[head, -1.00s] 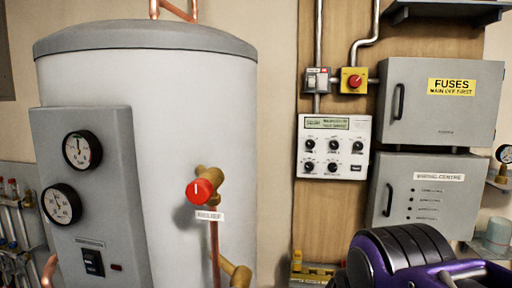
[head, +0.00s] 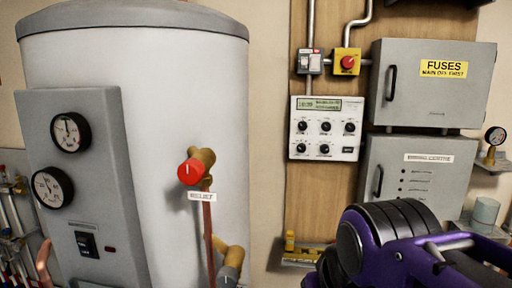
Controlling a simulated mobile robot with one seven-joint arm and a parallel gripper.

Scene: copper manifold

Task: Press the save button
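A white control panel (head: 325,128) with a small green display (head: 319,104) and several black knobs is mounted on the wooden board. A small dark rectangular button (head: 348,150) sits at its lower right; its lettering is too small to read. My purple and black arm (head: 400,236) shows at the lower right, below the panel and apart from it. The gripper's fingers are not visible in this view.
A white tank (head: 150,100) with gauges and a red valve knob (head: 190,171) stands at left. A grey fuse box (head: 415,105) and a wiring centre box (head: 408,205) hang right of the panel. A yellow box with a red button (head: 347,62) is above.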

